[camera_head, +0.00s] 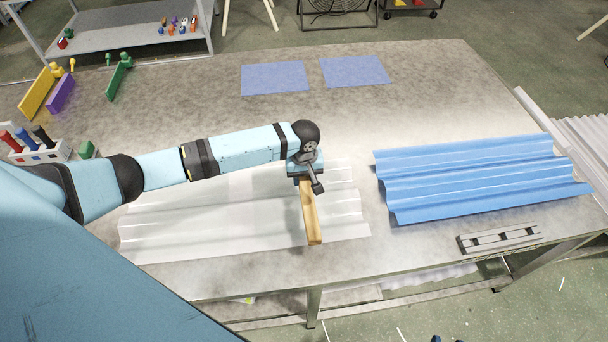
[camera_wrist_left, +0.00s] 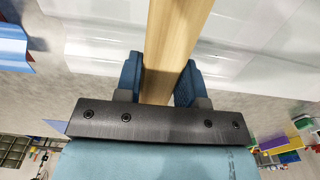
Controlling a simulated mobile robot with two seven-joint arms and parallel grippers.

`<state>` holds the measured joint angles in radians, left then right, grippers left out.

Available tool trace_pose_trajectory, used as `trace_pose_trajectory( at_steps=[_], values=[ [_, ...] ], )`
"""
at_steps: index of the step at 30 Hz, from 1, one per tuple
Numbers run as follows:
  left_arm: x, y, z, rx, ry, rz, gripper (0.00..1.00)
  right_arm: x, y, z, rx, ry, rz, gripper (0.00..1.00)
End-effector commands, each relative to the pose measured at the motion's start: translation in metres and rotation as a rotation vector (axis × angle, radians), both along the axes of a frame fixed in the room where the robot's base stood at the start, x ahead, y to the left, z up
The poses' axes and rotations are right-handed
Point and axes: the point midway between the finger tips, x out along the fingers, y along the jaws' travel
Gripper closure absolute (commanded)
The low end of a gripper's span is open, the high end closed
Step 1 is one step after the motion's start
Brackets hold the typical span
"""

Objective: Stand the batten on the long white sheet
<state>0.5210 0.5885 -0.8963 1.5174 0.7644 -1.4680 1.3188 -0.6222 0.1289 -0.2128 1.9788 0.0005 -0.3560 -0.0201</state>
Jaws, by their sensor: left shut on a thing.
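The batten (camera_head: 312,218) is a light wooden bar. My left gripper (camera_head: 306,181) is shut on it near one end, and in the left wrist view the batten (camera_wrist_left: 176,38) passes between the two blue fingers (camera_wrist_left: 160,80). The long white sheet (camera_head: 210,222) is corrugated and lies flat on the table. The batten is over the right part of this sheet, its free end pointing toward the front edge. I cannot tell whether it touches the sheet. My left arm hides part of the sheet. My right gripper is not in view.
A blue corrugated sheet (camera_head: 475,178) lies to the right on the table (camera_head: 430,255). A grey slotted block (camera_head: 499,238) is near the front edge. Two flat blue squares (camera_head: 275,78) lie at the back. A tool holder (camera_head: 40,152) and coloured pieces stand at the left.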

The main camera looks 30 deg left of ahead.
Motion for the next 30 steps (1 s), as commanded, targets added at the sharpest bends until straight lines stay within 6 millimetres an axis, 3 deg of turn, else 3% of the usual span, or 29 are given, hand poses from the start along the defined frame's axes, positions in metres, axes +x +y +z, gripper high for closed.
trace_pose_trajectory(
  at_steps=[5,30],
  values=[
    [0.0,-0.001,0.005,-0.001,0.0,0.001,0.93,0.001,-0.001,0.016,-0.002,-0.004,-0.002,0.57],
    [0.0,-0.001,-0.078,-0.001,0.0,0.0,0.93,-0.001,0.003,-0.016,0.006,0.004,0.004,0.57]
  ],
)
